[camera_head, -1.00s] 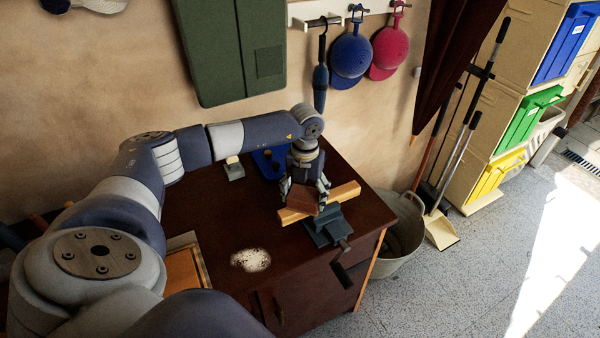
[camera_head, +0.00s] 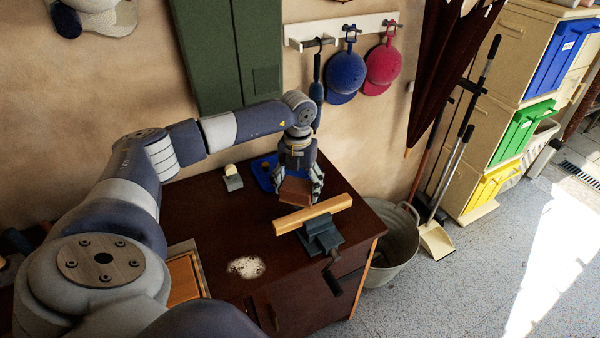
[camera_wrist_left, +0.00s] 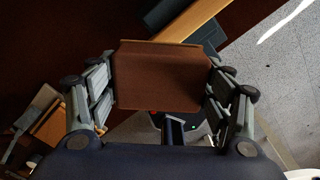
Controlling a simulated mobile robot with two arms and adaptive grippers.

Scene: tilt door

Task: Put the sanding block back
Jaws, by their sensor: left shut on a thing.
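The brown sanding block (camera_head: 295,191) is held in my left gripper (camera_head: 297,186), above the dark red-brown workbench (camera_head: 215,215). In the left wrist view the sanding block (camera_wrist_left: 163,78) sits between both fingers of my left gripper (camera_wrist_left: 162,90), which press on its sides. A light wooden bar (camera_head: 313,214) lies across the dark vise (camera_head: 321,236), just in front of the block. The block appears raised clear of the bar. A blue tray or mat (camera_head: 264,170) lies behind the gripper, partly hidden by it. My right gripper is not in view.
A pale patch of dust (camera_head: 246,267) lies on the bench front. A small grey item with a cream top (camera_head: 233,177) stands at the back. A metal bucket (camera_head: 391,245) stands right of the bench. Caps hang from the wall rack (camera_head: 340,30).

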